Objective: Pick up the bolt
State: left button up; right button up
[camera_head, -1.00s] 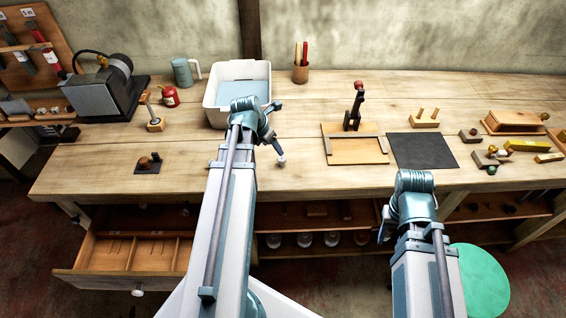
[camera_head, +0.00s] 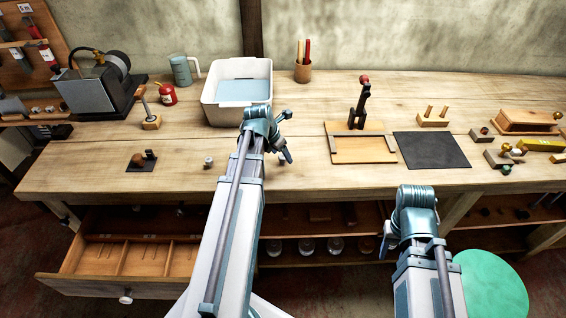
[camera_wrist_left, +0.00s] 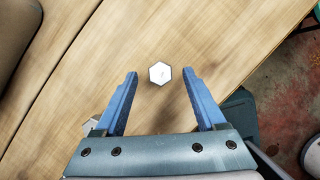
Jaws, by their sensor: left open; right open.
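The bolt (camera_wrist_left: 160,73) shows in the left wrist view as a pale hexagonal head seen from above, on the wooden bench. It lies beyond and between the fingertips, touching neither. A small grey upright piece near the bench's front edge in the head view (camera_head: 208,162) looks like the same bolt. My left gripper (camera_wrist_left: 161,75) is open and empty in the wrist view; in the head view it hangs over the bench, right of that piece. My right gripper (camera_head: 385,240) is in front of the bench, mostly hidden by its arm, holding nothing visible.
A white bin (camera_head: 238,93) stands behind my left arm. A small dark block with a knob (camera_head: 141,160) sits left of the bolt. An open drawer (camera_head: 125,270) juts out below. A wooden board (camera_head: 362,150) and dark mat (camera_head: 430,150) lie to the right.

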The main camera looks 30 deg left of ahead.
aim_at(283, 157)
pick_arm(q)
jog(key=b+x, duration=0.2)
jog(key=x, duration=0.1)
jog(key=shift+r, duration=0.1)
pick_arm(e)
notch_tip(283, 157, down, 3)
jog(key=shift+r, duration=0.2)
pick_arm(q)
grip_shut()
